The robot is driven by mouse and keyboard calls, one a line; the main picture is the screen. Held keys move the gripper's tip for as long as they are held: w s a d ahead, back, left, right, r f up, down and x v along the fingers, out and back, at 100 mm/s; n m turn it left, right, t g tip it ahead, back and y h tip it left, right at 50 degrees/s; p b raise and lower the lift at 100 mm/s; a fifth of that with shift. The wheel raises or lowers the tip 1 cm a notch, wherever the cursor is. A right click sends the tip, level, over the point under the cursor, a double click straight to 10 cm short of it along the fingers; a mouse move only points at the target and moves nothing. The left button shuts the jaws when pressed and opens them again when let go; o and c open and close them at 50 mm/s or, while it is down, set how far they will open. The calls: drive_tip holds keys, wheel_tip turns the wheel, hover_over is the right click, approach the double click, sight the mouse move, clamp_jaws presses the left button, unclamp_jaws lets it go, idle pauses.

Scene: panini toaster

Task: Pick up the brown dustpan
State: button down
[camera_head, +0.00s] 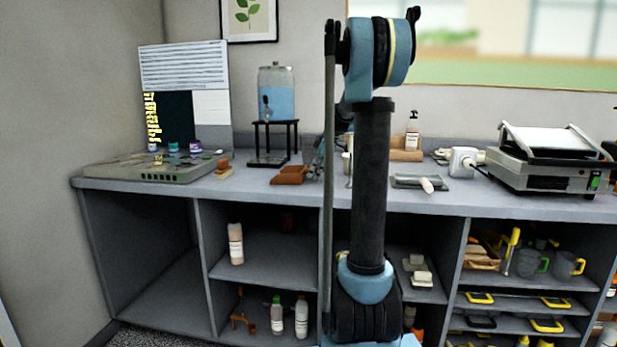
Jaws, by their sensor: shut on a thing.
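The brown dustpan (290,175) is on the grey counter, left of my arm and in front of the drink dispenser's stand. Its broad part points left and its right end meets my gripper (314,166). My gripper is small and dark in this view and partly hidden behind my upright arm. It appears shut on the dustpan's right end. The fingertips are too small to see clearly. The dustpan looks level with the counter top, and I cannot tell whether it is lifted off it.
A drink dispenser (276,92) on a black stand is behind the dustpan. A grey tray (140,171) with jars is at left, a small brown block (223,168) beside it. A panini toaster (545,165), soap bottle (412,138) and grey dustpan-like tool (420,182) are right of my arm.

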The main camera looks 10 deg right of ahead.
wheel_tip(320, 180, up, 10)
drive_tip(key=shift+f, duration=0.1)
idle(0.4)
drive_tip(key=c, duration=2.1)
unclamp_jaws()
clamp_jaws()
drive_tip(key=shift+s, duration=0.1)
